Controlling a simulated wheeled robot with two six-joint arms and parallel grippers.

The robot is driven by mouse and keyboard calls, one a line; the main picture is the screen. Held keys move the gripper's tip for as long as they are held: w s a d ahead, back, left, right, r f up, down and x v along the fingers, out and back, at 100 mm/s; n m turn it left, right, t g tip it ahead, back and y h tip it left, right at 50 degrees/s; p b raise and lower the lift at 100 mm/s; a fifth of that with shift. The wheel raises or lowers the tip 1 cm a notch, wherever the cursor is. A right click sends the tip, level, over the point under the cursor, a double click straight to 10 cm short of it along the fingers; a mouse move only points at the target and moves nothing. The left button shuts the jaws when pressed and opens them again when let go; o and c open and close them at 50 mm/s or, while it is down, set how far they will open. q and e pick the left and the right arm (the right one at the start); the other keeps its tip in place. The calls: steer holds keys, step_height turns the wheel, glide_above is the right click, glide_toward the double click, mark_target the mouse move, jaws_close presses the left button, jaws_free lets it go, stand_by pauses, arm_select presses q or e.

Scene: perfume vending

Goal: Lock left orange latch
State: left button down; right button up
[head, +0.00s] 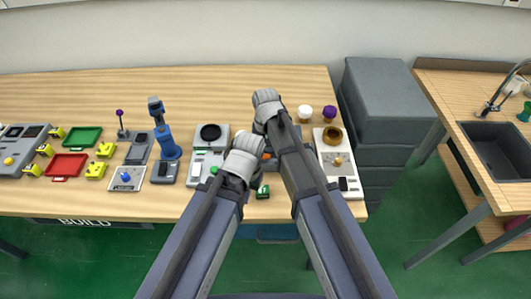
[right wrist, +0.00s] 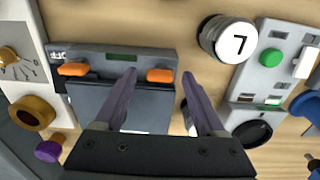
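A dark grey case (right wrist: 122,105) with two orange latches lies on the table in the right wrist view, where the picture is turned about from the head view. One orange latch (right wrist: 160,75) lies between the fingertips of my right gripper (right wrist: 158,78). The other orange latch (right wrist: 73,69) is to its left in that view, clear of the fingers. My right gripper is open, its two fingers apart over the case; I cannot tell whether either touches the latch. In the head view my arms hide most of the case. My left gripper (head: 241,165) is close beside it, its fingers hidden.
A white device with a green button (right wrist: 271,57) stands beside the case. A white device with a brown ring (head: 332,136) is on the other side. White (head: 305,113) and purple (head: 329,113) knobs stand behind. Red (head: 66,165) and green trays are far left.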

mark_target(265, 154)
jaws_close()
steer(key=shift+m, duration=2.3)
steer(key=shift+o, duration=0.2)
jaws_free()
arm_select(q)
steer(key=shift+r, duration=0.15)
arm_select(e)
steer(key=shift+r, duration=0.1)
step_height(265, 154, up, 8)
steer(key=p, duration=0.8)
arm_select(q)
step_height(265, 154, up, 8)
steer(key=shift+f, duration=0.2)
